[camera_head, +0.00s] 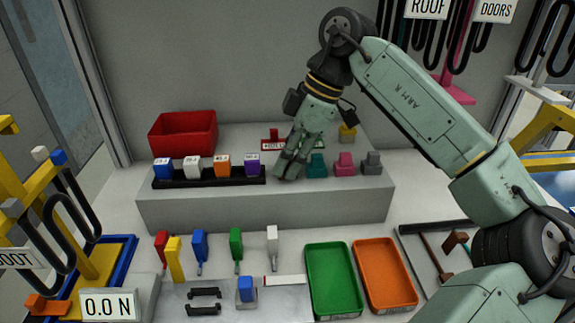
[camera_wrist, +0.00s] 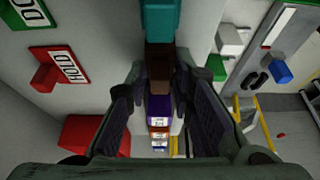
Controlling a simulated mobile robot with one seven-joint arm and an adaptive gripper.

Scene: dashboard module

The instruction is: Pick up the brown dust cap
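The brown dust cap (camera_wrist: 160,70) shows in the wrist view as a dark block between the tips of my gripper's fingers. My gripper (camera_wrist: 164,84) has its fingers apart, one on each side of the cap; whether they touch it is too dark to tell. In the head view my gripper (camera_head: 288,172) is low over the grey step, left of the teal cap (camera_head: 317,166), and it hides the brown cap. The teal cap also shows just beyond the brown one in the wrist view (camera_wrist: 158,20).
Magenta (camera_head: 345,163) and grey (camera_head: 372,163) caps stand to the right, a yellow one (camera_head: 347,134) behind. A black rack (camera_head: 210,178) of coloured blocks is at left. A red bin (camera_head: 183,133) and red HOLD sign (camera_head: 272,144) stand behind. Green (camera_head: 333,280) and orange (camera_head: 386,275) trays lie in front.

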